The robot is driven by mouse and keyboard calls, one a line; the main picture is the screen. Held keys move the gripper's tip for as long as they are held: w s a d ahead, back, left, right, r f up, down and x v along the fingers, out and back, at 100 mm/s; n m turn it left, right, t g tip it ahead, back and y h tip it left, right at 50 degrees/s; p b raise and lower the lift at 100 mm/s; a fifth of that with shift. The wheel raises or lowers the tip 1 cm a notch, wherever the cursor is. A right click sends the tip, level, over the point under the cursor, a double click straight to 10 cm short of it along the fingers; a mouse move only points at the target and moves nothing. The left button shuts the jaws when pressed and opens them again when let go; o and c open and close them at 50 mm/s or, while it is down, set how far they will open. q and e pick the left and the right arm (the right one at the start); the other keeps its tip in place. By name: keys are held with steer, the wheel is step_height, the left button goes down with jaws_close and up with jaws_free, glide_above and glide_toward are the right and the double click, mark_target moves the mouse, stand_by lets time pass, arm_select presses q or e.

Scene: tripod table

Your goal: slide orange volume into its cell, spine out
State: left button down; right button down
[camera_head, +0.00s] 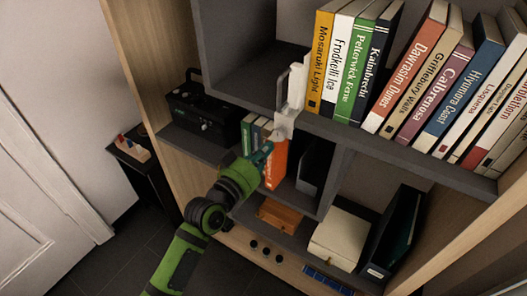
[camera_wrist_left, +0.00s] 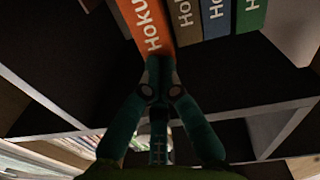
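The orange volume (camera_head: 276,166) stands in the middle-left shelf cell (camera_head: 325,208), its spine facing out. In the left wrist view the orange volume (camera_wrist_left: 143,24) shows the letters "Hoku" on its spine. It stands beside a brown, a blue and a green book (camera_wrist_left: 250,12). My left gripper (camera_head: 264,151) is at the orange spine. In the left wrist view its teal fingertips (camera_wrist_left: 158,68) are together at the spine's near end, seemingly touching it and not around it. The book's depth in the cell is partly hidden. My right gripper is not in view.
The shelf above holds a row of upright books (camera_head: 420,80). A pale bracket-like piece (camera_head: 291,88) stands at its left. A black radio (camera_head: 200,112) sits at left. An orange box (camera_head: 279,215), a cream box (camera_head: 340,237) and a dark binder (camera_head: 398,230) lie lower. Floor space is free at left.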

arm_select(q)
steer(key=shift+b+x, duration=0.4)
steer(key=shift+x, duration=0.9)
steer(key=shift+s, duration=0.1)
stand_by(0.3)
steer(key=p+v, duration=0.1)
steer(key=v, duration=1.3)
steer(key=shift+s+a, duration=0.2)
steer(key=shift+f, duration=0.15)
